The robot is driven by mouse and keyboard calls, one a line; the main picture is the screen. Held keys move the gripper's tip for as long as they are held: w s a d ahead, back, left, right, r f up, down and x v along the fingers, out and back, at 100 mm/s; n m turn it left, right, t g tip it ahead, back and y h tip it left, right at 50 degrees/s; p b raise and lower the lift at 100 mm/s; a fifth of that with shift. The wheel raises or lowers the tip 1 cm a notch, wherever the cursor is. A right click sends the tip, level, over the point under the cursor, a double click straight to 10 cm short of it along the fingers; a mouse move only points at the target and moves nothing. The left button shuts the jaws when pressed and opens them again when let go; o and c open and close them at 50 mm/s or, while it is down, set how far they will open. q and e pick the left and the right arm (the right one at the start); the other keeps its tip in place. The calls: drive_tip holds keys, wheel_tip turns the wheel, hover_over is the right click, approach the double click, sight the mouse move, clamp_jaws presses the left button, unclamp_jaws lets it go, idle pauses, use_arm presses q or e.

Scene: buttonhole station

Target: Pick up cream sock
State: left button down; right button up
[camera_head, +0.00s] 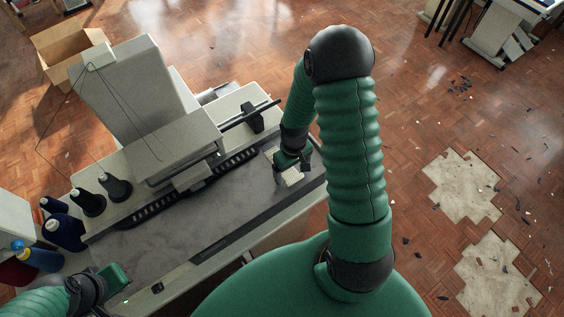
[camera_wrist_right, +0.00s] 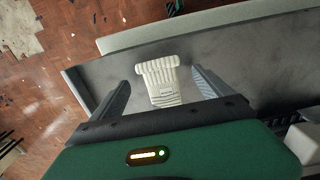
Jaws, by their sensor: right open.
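The cream sock (camera_wrist_right: 161,82) lies on the grey table surface in the right wrist view, a ribbed knit piece with a wider cuff and a small label. It sits between the two fingers of my right gripper (camera_wrist_right: 160,95), which are apart on either side of it. In the head view the sock (camera_head: 291,177) shows as a small pale patch by my right gripper (camera_head: 292,175), near the right end of the station. My left gripper (camera_head: 118,283) is low at the left, over the table's near edge; its fingers are not clear.
A large grey sewing machine (camera_head: 140,95) stands behind the work surface (camera_head: 170,230). An open cardboard box (camera_head: 62,52) sits on the floor behind. The middle of the work surface is clear.

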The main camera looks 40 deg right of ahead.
drive_tip(key=shift+a+f, duration=0.1)
drive_tip(key=shift+f, duration=0.55)
drive_tip(key=shift+w+f, duration=0.1)
drive_tip(key=shift+f, duration=0.15)
drive_tip(key=c, duration=1.6)
